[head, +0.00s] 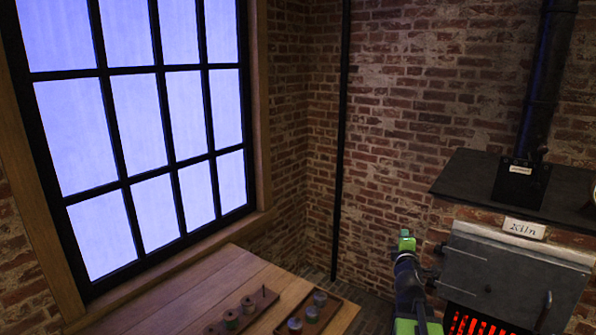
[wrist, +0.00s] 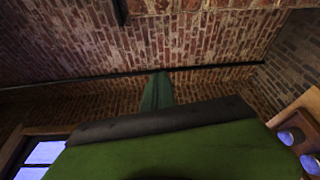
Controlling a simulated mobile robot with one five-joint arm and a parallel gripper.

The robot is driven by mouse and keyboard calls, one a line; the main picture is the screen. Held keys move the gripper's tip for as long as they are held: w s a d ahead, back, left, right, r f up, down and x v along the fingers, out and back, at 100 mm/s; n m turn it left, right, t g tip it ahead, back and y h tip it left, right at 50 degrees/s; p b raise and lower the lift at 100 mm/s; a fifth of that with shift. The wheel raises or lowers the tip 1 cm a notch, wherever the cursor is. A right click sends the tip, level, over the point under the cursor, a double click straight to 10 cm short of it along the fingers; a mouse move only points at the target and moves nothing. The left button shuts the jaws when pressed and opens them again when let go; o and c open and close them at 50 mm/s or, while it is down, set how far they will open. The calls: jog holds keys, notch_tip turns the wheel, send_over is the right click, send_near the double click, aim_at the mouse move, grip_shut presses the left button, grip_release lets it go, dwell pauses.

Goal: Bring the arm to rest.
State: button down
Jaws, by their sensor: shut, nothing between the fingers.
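My gripper (head: 406,242) is the small green end on top of my dark arm, low and right of centre in the head view. It is raised in front of the brick wall, to the left of the kiln. In the wrist view my gripper (wrist: 158,92) shows as a narrow dark green shape above a dark bar and a broad green part. It is shut and holds nothing. It appears to touch nothing around it.
A kiln (head: 520,255) with a sign and a red glow stands at the right. A wooden table (head: 190,290) under the window bears a tray (head: 335,300) with several small jars and a rack (head: 265,295) of spools. A dark pipe (head: 341,150) runs up the brick wall.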

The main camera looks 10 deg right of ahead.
jog(key=w+a+f+m+g+y, duration=0.1)
jog(key=a+f+m+g+y, duration=0.1)
jog(key=a+f, duration=0.5)
jog(key=a+f+m+g+y, duration=0.1)
jog(key=a+f+m+g, duration=0.1)
jog(key=a, duration=0.9)
jog(key=w+a+f+m+g+y, duration=0.1)
jog(key=a+f+m+g+y, duration=0.1)
jog(key=a+f, duration=0.5)
jog(key=s+a+f+m+g+y, duration=0.1)
jog(key=s+a+f+m+g, duration=0.1)
jog(key=s, duration=0.4)
jog(key=s+a+f+m+g+y, duration=0.1)
jog(key=s+a+f+m+g, duration=0.1)
jog(key=s+a, duration=0.4)
jog(key=s+a+f+m+g+y, duration=0.1)
jog(key=s+a+f+m+g, duration=0.2)
jog(key=s+a+g, duration=0.1)
jog(key=shift+s+m+g+y, duration=0.35)
jog(key=shift+s+g, duration=0.25)
jog(key=shift+s, duration=0.5)
